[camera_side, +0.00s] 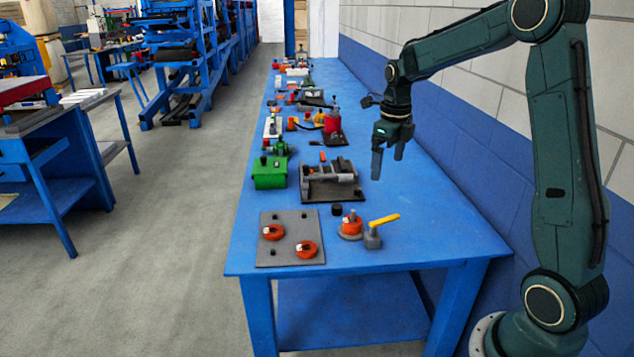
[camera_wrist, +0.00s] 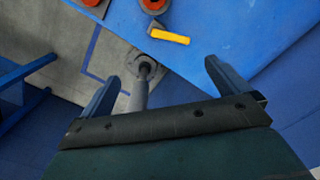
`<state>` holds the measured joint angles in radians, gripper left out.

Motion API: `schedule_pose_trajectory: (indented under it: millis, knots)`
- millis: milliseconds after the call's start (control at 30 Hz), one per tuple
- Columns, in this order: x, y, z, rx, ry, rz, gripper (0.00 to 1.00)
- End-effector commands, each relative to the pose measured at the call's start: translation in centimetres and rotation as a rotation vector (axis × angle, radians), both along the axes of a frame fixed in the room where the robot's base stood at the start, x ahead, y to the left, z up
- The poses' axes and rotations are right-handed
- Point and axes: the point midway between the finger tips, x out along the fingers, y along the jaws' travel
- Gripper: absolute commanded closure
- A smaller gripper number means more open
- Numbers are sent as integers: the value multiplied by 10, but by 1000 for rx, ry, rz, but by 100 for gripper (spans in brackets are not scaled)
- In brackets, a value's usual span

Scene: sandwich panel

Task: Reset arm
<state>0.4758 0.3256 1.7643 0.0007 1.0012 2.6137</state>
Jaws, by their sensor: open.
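My gripper (camera_side: 388,163) hangs in the air above the right part of the blue table, with its two fingers pointing down. The fingers are apart and nothing is between them. In the wrist view my gripper (camera_wrist: 165,85) also shows its fingers spread. My arm is bent over the table from its base at the front right, with the elbow raised. In the wrist view, my own base and lower arm seem to show below and between the fingers.
The blue table (camera_side: 440,225) holds a grey plate (camera_side: 285,252) with two orange rings, an orange round part (camera_side: 351,226), a yellow-handled valve (camera_side: 374,235), a green box (camera_side: 269,174) and a dark fixture (camera_side: 330,185). A wall stands at right. The table's right front is clear.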

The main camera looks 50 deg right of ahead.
Motion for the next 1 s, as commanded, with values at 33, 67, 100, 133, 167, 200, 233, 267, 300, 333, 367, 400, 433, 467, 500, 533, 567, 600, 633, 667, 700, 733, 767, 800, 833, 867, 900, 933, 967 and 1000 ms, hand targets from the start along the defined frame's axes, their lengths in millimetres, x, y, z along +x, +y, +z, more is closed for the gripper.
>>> schedule_pose_trajectory:
  millis: [33, 67, 100, 133, 167, 200, 233, 267, 300, 333, 367, 400, 433, 467, 500, 533, 567, 600, 633, 667, 700, 733, 767, 800, 833, 867, 900, 933, 967, 1000]
  knots:
    - [-3, 9, 8, -10, -11, 74, 0]
    - [-5, 13, 12, -16, -17, 125, 0]
    - [-8, 20, 18, -23, -23, 191, 0]
    - [-10, 25, 21, -29, -27, 243, 0]
    - [-13, 29, 25, -36, -33, 293, 0]
    - [-16, 36, 30, -45, -39, 361, 0]
    - [-19, 40, 33, -52, -44, 411, 0]
    - [-21, 45, 37, -60, -48, 463, 0]
    - [-25, 51, 41, -69, -54, 531, 0]
    - [-28, 56, 44, -77, -58, 581, 0]
    - [-31, 60, 47, -85, -62, 631, 0]
    - [-35, 66, 51, -97, -68, 699, 0]
    - [-38, 70, 54, -105, -71, 751, 0]
    - [-41, 75, 57, -115, -75, 801, 0]
    - [-45, 80, 60, -127, -79, 868, 0]
    - [-49, 85, 63, -137, -83, 918, 0]
    - [-52, 89, 65, -146, -87, 969, 0]
    - [-57, 94, 68, -160, -91, 1035, 0]
    - [-60, 98, 71, -171, -93, 1086, 0]
    - [-64, 102, 72, -180, -95, 1137, 0]
    - [-69, 107, 75, -195, -99, 1203, 0]
    - [-73, 111, 77, -206, -100, 1253, 0]
    - [-76, 115, 78, -217, -103, 1303, 0]
    - [-81, 120, 81, -232, -105, 1370, 0]
    - [-85, 123, 82, -245, -106, 1419, 0]
    - [-89, 127, 83, -258, -108, 1469, 0]
    - [-94, 132, 85, -275, -109, 1536, 0]
    - [-98, 135, 86, -288, -110, 1586, 0]
    - [-102, 138, 87, -301, -110, 1635, 0]
    - [-107, 142, 88, -320, -112, 1702, 0]
